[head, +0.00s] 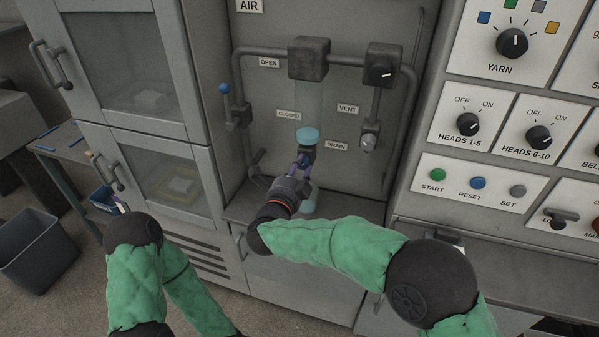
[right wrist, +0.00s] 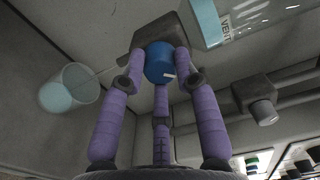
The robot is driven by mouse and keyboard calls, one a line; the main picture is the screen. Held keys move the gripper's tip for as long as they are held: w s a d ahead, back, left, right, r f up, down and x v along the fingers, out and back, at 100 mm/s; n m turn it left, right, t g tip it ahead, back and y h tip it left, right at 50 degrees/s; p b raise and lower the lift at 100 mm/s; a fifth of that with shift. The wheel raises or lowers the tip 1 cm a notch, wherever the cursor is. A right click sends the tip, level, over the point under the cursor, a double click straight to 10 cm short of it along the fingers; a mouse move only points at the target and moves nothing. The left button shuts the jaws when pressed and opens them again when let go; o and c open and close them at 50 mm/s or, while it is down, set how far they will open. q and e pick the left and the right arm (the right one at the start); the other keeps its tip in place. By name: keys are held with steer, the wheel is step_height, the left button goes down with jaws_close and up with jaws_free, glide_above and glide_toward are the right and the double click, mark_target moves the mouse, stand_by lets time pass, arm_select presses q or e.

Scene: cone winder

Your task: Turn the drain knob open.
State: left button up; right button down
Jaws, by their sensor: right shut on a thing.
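The drain knob (right wrist: 158,62) is blue with a white pointer mark. In the right wrist view it sits between the purple fingers of my right gripper (right wrist: 162,75), which is shut on it; the mark points to the right. In the head view my right gripper (head: 303,164) reaches the dark drain fitting just below the clear bowl (head: 309,112), left of the DRAIN label (head: 336,146), and its fingers hide the knob.
A lever with a blue tip (head: 224,89) is on the left. A clear jar with cyan liquid (head: 308,203) stands below the drain. The switch panel (head: 467,122) is at right, a bin (head: 38,250) at left.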

steer(key=shift+f, duration=0.1)
stand_by(0.3)
steer(key=c, duration=0.9)
jaws_free()
steer(key=shift+s, duration=0.1)
steer(key=v, duration=1.2)
